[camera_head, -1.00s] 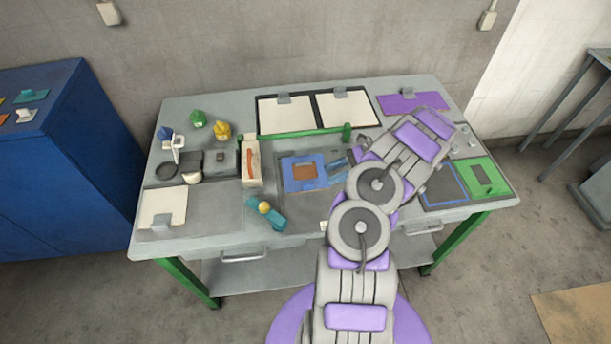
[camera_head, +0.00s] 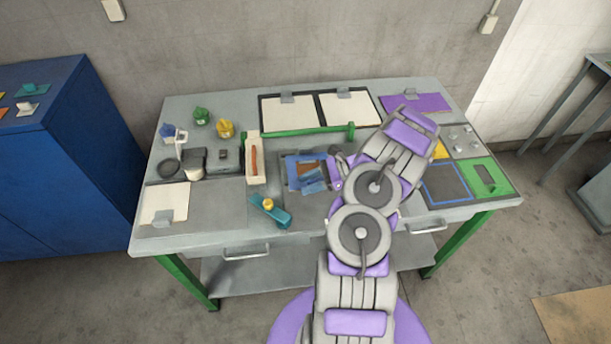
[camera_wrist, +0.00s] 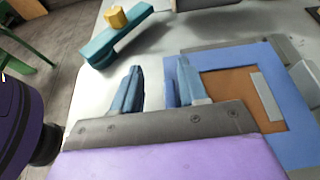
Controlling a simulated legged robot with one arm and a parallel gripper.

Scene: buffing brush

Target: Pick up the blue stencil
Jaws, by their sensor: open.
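The blue stencil (camera_head: 292,173) is a flat blue frame around a brown rectangle, lying near the middle of the workbench. In the wrist view the stencil (camera_wrist: 230,57) fills the right side, with a light grey strip over its brown middle. The right finger overlaps the stencil's left edge in the picture; the left finger is over bare grey surface. In the head view my gripper (camera_head: 312,180) covers part of the stencil. I cannot tell whether they touch.
A teal tool with a yellow knob (camera_head: 270,211) lies left of the stencil; it also shows in the wrist view (camera_wrist: 115,35). A white block with an orange strip (camera_head: 254,160) stands behind it. A green bar (camera_head: 305,131) runs behind the stencil. A green plate (camera_head: 487,178) lies at right.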

